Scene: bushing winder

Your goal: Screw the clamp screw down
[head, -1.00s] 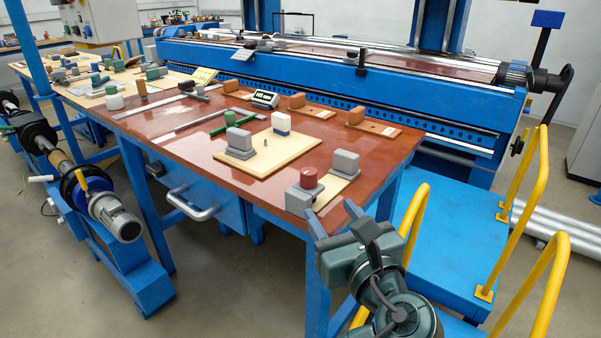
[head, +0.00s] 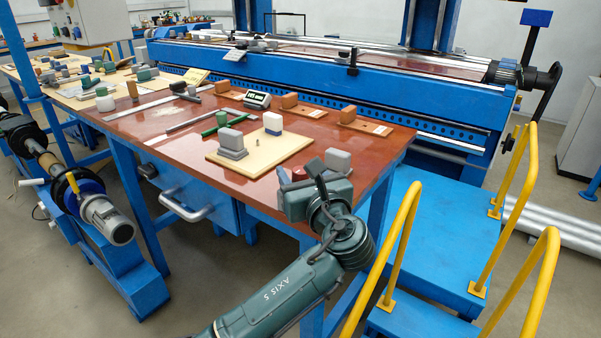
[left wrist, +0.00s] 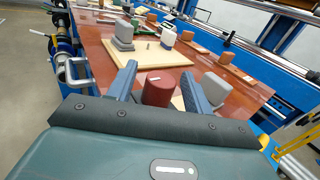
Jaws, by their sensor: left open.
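The red round knob (head: 299,174), which looks like the clamp screw, is near the table's front right corner. In the head view it is mostly hidden by my left gripper (head: 304,182). The left wrist view shows the red knob (left wrist: 157,90) upright between the two spread blue-grey fingers of my left gripper (left wrist: 158,72). The fingers are open, one on each side; I cannot tell whether either touches it. The grey block seen under the knob earlier is hidden now. A grey block (head: 338,160) stands just beyond. My right gripper is not in view.
A cream board (head: 262,160) bears a grey block (head: 231,142), a white block (head: 273,124) and a small pin. Wooden blocks and a small display (head: 257,100) stand behind it. Yellow handrails (head: 400,235) and blue steps are at the right.

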